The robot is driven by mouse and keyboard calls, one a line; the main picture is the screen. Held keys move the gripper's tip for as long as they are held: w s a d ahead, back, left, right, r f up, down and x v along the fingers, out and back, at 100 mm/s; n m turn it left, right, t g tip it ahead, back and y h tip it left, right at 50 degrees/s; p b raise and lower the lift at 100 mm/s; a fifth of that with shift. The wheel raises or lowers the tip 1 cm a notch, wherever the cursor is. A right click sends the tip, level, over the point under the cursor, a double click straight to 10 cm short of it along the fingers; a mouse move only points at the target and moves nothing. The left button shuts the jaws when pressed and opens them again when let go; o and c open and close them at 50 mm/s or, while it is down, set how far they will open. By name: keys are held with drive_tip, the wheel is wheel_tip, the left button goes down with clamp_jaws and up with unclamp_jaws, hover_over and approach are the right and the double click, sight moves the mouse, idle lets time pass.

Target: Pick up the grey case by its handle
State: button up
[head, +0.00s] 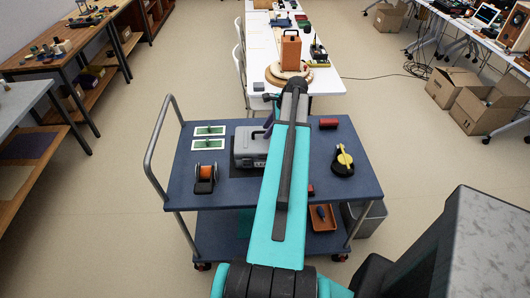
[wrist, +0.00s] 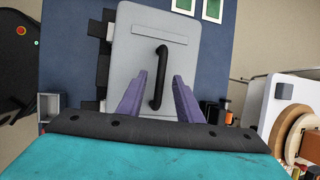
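The grey case (head: 248,148) lies on the blue cart top, left of my arm, which hides its right part in the head view. In the wrist view, the grey case (wrist: 180,42) shows its flat top with a black bar handle (wrist: 161,76). My gripper (wrist: 158,80) is open, with its two purple fingers apart. In the wrist view the handle lies between the fingers, with gaps on both sides. Whether the fingertips are down at the handle's height I cannot tell. In the head view my arm mostly hides the gripper.
The blue cart (head: 185,190) also carries two green-and-white cards (head: 209,130), an orange spool (head: 206,172), a yellow-and-black item (head: 344,160) and a red block (head: 328,123). A white table (head: 328,82) with an orange box (head: 290,50) stands behind the cart.

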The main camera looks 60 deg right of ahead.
clamp_jaws()
drive_tip(key=shift+s, duration=0.1)
idle(0.7)
drive_tip(key=shift+r, duration=0.1)
idle(0.5)
